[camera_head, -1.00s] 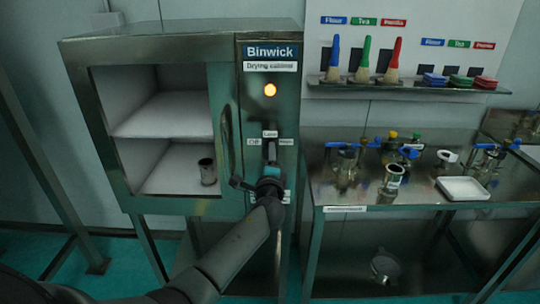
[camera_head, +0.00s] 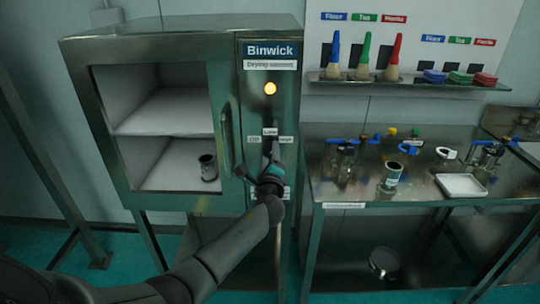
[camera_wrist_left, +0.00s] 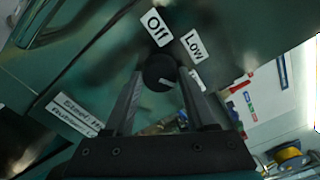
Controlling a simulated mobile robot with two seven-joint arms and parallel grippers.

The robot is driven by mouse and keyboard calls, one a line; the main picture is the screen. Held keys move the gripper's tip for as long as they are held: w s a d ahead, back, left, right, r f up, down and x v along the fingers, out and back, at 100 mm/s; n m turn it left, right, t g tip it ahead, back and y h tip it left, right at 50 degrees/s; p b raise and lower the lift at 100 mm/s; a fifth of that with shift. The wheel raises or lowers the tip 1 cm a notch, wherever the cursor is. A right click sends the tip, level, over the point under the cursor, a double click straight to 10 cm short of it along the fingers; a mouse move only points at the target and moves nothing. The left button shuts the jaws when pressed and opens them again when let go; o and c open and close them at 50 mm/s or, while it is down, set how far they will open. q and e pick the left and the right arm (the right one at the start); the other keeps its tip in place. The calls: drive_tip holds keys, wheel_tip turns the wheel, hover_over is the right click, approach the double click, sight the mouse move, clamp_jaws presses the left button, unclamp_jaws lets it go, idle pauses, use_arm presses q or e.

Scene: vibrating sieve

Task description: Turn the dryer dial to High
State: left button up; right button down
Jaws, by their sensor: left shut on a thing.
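The drying cabinet (camera_head: 228,185) stands at left centre in the head view, under a "Binwick" sign and a lit amber lamp (camera_head: 270,89). The dial is hidden behind my left gripper (camera_head: 272,160) there. In the left wrist view the round black dial (camera_wrist_left: 159,71) sits between the two fingertips of my left gripper (camera_wrist_left: 162,84), which is shut on it. A pale mark on the dial points to the lower right of that picture, away from the "Off" label (camera_wrist_left: 155,27) and the "Low" label (camera_wrist_left: 193,45). The third label (camera_head: 286,140) is too blurred to read. My right gripper is out of view.
A vertical handle (camera_head: 226,140) stands just left of my gripper.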

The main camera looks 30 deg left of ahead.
use_arm(q)
drive_tip(key=o, duration=1.4)
drive_tip(key=p+v, duration=0.1)
drive_tip(key=v, duration=1.4)
drive_tip(key=shift+d, duration=0.15)
drive_tip(key=shift+f, duration=0.15)
